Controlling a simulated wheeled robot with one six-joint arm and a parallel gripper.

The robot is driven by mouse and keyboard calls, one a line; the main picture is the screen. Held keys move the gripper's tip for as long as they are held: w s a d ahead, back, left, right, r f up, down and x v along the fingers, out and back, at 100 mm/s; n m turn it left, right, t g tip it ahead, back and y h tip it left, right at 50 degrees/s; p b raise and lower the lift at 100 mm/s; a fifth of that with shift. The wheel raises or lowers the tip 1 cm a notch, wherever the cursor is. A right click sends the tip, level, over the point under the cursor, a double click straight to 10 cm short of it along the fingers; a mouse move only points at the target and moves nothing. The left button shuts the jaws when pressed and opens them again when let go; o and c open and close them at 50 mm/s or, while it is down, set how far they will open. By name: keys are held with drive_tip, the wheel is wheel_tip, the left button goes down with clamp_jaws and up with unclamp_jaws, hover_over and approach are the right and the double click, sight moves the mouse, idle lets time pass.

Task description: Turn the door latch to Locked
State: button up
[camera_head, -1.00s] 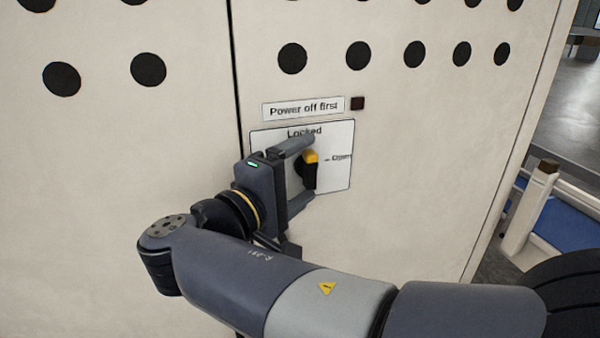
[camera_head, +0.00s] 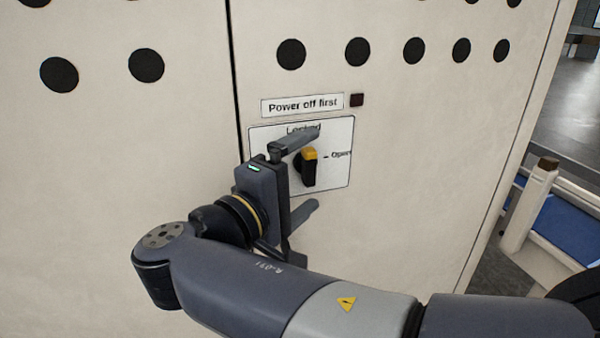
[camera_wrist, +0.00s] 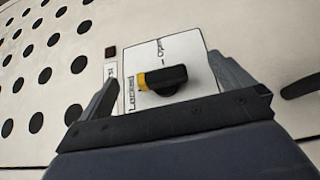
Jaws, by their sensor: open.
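The door latch (camera_head: 309,172) is a black knob with a yellow end, on a white plate (camera_head: 340,170) on the cabinet door. In the head view the yellow end points up towards the word Locked; the word Open is to the right. In the wrist view the latch (camera_wrist: 163,80) also has its yellow end towards Locked. My gripper (camera_head: 322,172) is open, one finger above and one below the latch. In the wrist view my gripper (camera_wrist: 167,78) has its fingers apart on both sides of the latch, with visible gaps, not gripping it.
A "Power off first" label (camera_head: 302,105) and a small dark square (camera_head: 357,100) sit above the plate. The pale door has rows of black round holes and a vertical seam at left. A post (camera_head: 528,200) and blue surface (camera_head: 570,220) stand to the right.

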drive_tip(key=shift+s+d, duration=0.3)
drive_tip(key=shift+s, duration=0.65)
drive_tip(key=shift+s+d, duration=0.25)
drive_tip(key=shift+s, duration=0.65)
drive_tip(key=shift+w+a, duration=0.25)
drive_tip(key=shift+w, duration=0.7)
drive_tip(key=shift+w+a, duration=0.3)
drive_tip(key=shift+w, duration=0.7)
drive_tip(key=shift+w+a, duration=0.25)
drive_tip(key=shift+w, duration=0.7)
drive_tip(key=shift+s, duration=0.1)
